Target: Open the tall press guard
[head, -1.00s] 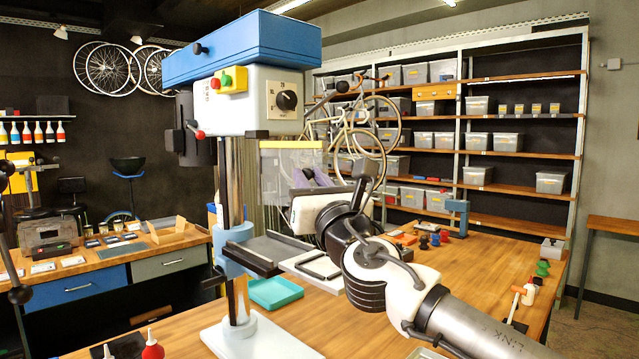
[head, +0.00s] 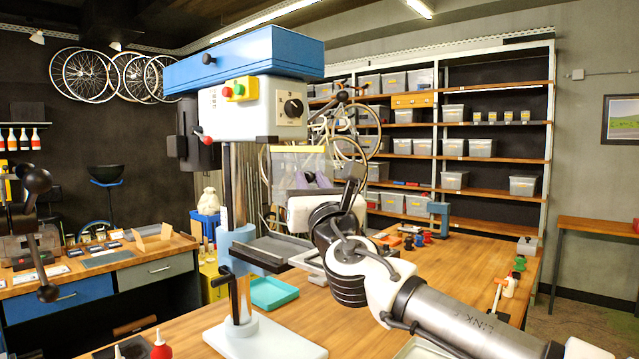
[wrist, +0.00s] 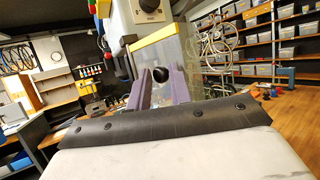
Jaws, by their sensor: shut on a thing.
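The tall press (head: 245,55) has a blue head, a steel column and a white base. Its clear guard (head: 298,158) with a yellow top strip hangs below the head; the guard also fills the middle of the wrist view (wrist: 148,58). My gripper (head: 311,177) is at the guard's front, partly hidden by my arm in the head view. In the wrist view its purple fingers (wrist: 161,82) are shut on a round black knob (wrist: 161,74) at the guard. How far the guard stands open, I cannot tell.
The press table (head: 275,252) sticks out below the guard. A teal tray (head: 273,293) lies on the wooden bench (head: 420,270) beside the press base. A blue clamp-like tool (head: 438,213) and small coloured parts stand along the bench's far side. Shelves (head: 490,160) line the back wall.

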